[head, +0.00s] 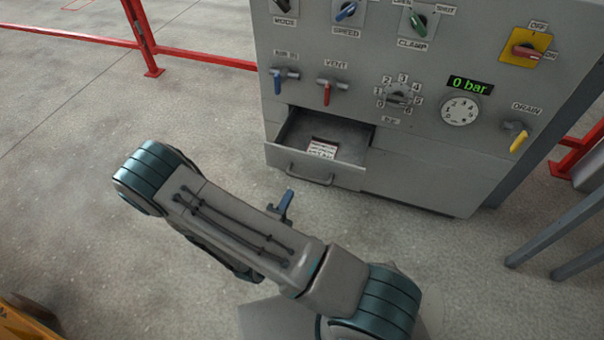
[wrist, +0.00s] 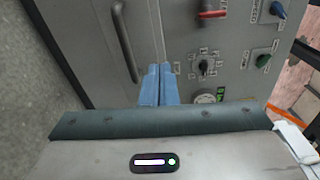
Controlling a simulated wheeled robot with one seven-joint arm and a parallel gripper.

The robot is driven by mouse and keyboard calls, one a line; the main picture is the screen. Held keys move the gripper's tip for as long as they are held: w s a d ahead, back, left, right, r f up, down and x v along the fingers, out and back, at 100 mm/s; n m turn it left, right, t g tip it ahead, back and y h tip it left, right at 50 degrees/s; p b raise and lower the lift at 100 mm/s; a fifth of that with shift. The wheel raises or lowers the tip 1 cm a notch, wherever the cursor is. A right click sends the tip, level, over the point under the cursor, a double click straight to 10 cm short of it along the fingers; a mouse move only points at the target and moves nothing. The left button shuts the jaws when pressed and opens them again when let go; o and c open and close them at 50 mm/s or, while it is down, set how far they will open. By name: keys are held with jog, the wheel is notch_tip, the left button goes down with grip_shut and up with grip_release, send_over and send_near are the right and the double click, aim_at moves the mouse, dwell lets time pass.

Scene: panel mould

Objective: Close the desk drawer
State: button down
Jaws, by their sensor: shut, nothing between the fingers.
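The desk drawer (head: 315,173) is pulled out of the lower left of the grey control cabinet. It has a grey front with a bar handle (head: 309,179), and a small red-and-white card or label lies inside. My gripper (head: 286,203) has blue fingers, mostly hidden by my arm in the head view, in front of and below the drawer front. In the wrist view my gripper (wrist: 158,84) is shut and empty. There the dark curved handle (wrist: 124,42) shows to the left of the fingertips, apart from them. I cannot tell whether the fingertips touch the front.
The cabinet face (head: 360,40) carries several knobs, levers and a round gauge (head: 460,111) above the drawer. Red rails (head: 205,59) run behind at the left. Grey metal legs (head: 560,232) stand at the right. The concrete floor left of the cabinet is clear.

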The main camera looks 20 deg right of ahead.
jog(key=f+n, duration=0.1)
jog(key=b, duration=0.4)
send_near(305, 158)
jog(key=shift+t+y, duration=0.3)
jog(key=shift+y, duration=0.1)
jog(key=x, duration=0.6)
jog(key=shift+w+d+f, duration=0.1)
jog(key=shift+d+f, duration=0.05)
jog(key=shift+d, duration=0.4)
jog(key=shift+w, duration=0.1)
